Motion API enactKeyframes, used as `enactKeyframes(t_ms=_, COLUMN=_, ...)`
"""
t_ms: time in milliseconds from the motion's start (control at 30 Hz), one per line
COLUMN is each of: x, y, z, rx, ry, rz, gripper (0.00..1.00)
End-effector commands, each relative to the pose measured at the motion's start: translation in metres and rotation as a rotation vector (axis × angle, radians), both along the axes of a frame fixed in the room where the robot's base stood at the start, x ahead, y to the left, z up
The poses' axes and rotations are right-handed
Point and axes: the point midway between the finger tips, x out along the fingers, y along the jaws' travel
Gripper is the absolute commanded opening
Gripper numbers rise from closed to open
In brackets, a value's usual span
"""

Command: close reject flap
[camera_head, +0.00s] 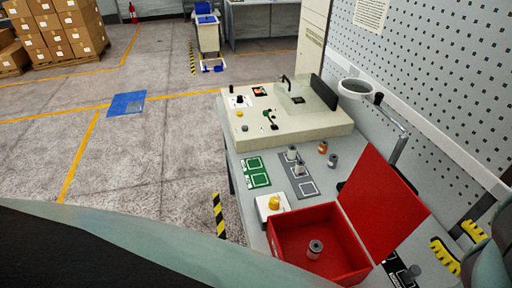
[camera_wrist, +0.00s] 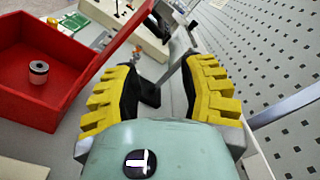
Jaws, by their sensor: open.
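The red reject box (camera_head: 280,241) stands on the near end of the bench. Its red flap (camera_head: 383,203) is open, rising tilted on the box's right side. A grey spindle (camera_head: 315,249) stands inside the box; it also shows in the wrist view (camera_wrist: 38,72), where the red box (camera_wrist: 28,112) fills the left side. My gripper (camera_head: 458,246), with yellow ribbed fingers, is to the right of the flap and apart from it in the head view. In the wrist view my gripper (camera_wrist: 155,82) is open, with no object held between the fingers.
A perforated wall panel (camera_head: 435,85) closes off the right side. A magnifier lamp (camera_head: 357,88) on a metal arm stands behind the flap. A beige machine (camera_head: 285,122), a grey mat (camera_head: 297,172) with spindles and a white button box (camera_head: 271,206) occupy the bench.

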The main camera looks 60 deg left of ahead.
Motion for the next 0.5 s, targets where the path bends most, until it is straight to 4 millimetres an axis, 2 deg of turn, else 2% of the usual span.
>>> enactKeyframes(t_ms=500, x=0.023, y=0.06, z=-0.001, rx=0.001, ry=-0.001, rz=-0.009, gripper=0.41)
